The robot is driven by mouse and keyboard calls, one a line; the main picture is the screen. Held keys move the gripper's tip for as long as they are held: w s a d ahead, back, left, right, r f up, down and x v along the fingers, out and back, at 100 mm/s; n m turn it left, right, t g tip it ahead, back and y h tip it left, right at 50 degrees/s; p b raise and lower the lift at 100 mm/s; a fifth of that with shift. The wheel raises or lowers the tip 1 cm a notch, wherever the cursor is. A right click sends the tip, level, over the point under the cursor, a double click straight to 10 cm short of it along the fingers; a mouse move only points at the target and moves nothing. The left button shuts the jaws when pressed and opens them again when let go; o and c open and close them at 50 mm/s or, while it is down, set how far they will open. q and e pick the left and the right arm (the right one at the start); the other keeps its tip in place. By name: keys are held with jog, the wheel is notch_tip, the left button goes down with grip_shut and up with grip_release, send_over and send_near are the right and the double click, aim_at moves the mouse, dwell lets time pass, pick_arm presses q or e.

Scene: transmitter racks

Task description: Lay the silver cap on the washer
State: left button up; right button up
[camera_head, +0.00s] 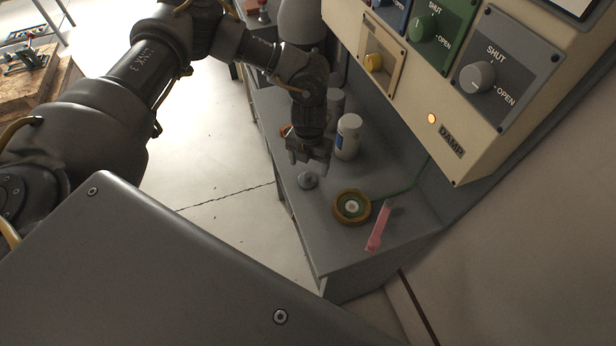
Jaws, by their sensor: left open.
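A small silver-grey cap (307,181) sits on the grey bench top, near its left edge. A round brown ring with a green band and a pale centre, which looks like the washer (341,212), lies on the bench to the right of the cap and nearer the front. The two are apart. My left gripper (311,166) is open and points down just above and behind the cap. I cannot tell whether its fingers touch the cap. My right gripper is out of view.
A white bottle (348,137) stands close to the right of my left gripper, with a grey container (336,100) behind it. A pink-red strip (379,228) lies right of the ring. The cream control panel (400,85) overhangs the bench's right side.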

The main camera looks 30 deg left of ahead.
aim_at(307, 174)
pick_arm(q)
jog(key=shift+s+f+p, duration=0.5)
jog(key=shift+s+p, duration=0.15)
jog(key=shift+p, duration=0.2)
notch_tip(307, 174, down, 4)
jog(key=shift+w+r+p, duration=0.1)
jog(key=shift+p, duration=0.35)
jog(key=shift+c, duration=1.2)
jog(key=c, duration=1)
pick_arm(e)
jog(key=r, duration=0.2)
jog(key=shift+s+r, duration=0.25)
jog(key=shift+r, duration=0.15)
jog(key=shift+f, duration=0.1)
